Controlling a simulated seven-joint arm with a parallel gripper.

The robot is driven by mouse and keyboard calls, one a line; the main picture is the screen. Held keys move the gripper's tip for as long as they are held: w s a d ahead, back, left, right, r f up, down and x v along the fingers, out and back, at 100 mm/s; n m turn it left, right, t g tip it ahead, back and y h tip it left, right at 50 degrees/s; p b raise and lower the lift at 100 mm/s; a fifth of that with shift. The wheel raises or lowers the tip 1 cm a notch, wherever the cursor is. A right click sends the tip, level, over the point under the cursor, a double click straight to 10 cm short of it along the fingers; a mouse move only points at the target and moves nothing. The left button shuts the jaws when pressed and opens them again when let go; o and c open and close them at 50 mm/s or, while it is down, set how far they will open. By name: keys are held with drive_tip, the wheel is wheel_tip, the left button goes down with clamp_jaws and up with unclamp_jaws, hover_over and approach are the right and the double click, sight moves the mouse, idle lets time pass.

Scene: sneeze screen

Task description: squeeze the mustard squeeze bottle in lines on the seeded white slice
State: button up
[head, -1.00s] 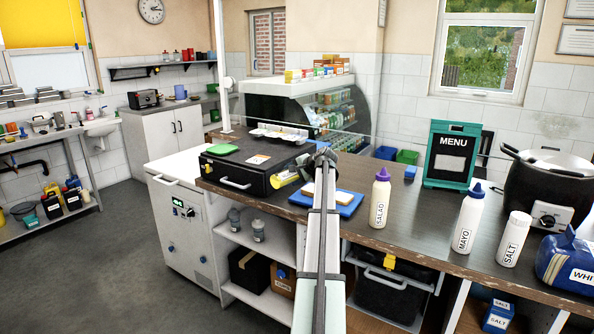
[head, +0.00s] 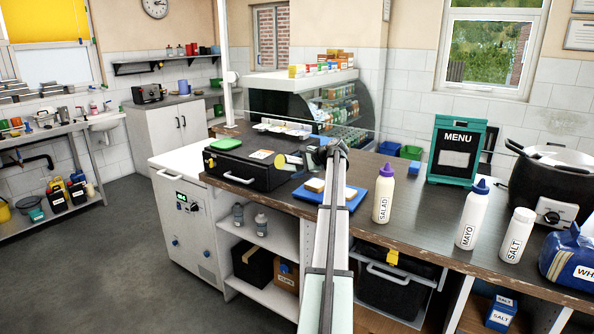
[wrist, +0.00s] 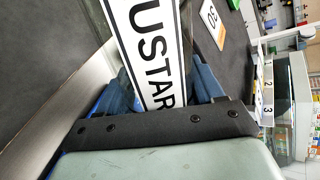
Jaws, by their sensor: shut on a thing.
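My gripper (wrist: 165,95) is shut on the mustard squeeze bottle (wrist: 152,45), whose white label reading "USTAR" fills the middle of the wrist view. In the head view the bottle (head: 286,161) is a small yellowish shape left of my wrist. It appears held sideways above the counter, at the right end of the black case. Bread (head: 315,185) lies on a blue board (head: 359,199) just below and right of it, and my arm hides its middle. Seeds are too small to make out. The bottle's nozzle and any mustard on the bread cannot be made out.
The black case (head: 240,172) with a green lid on top stands left of the board.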

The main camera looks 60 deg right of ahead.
drive_tip(key=shift+w+d+f+m+t+y, duration=0.2)
drive_tip(key=shift+w+d+m+t+y, duration=0.2)
drive_tip(key=shift+m+y, duration=0.35)
drive_tip(key=shift+w+d+f+m+t+y, duration=0.25)
drive_tip(key=shift+w+m+y, duration=0.2)
drive_tip(key=shift+m+y, duration=0.25)
drive_tip(key=shift+a, duration=0.15)
drive_tip(key=o, duration=0.4)
drive_tip(key=shift+s, duration=0.15)
drive_tip(key=c, duration=0.8)
drive_tip(key=shift+s, duration=0.2)
drive_tip(key=shift+s+a, duration=0.15)
drive_tip(key=shift+s, duration=1.2)
drive_tip(key=shift+s+a, duration=0.1)
drive_tip(key=shift+s, duration=1.25)
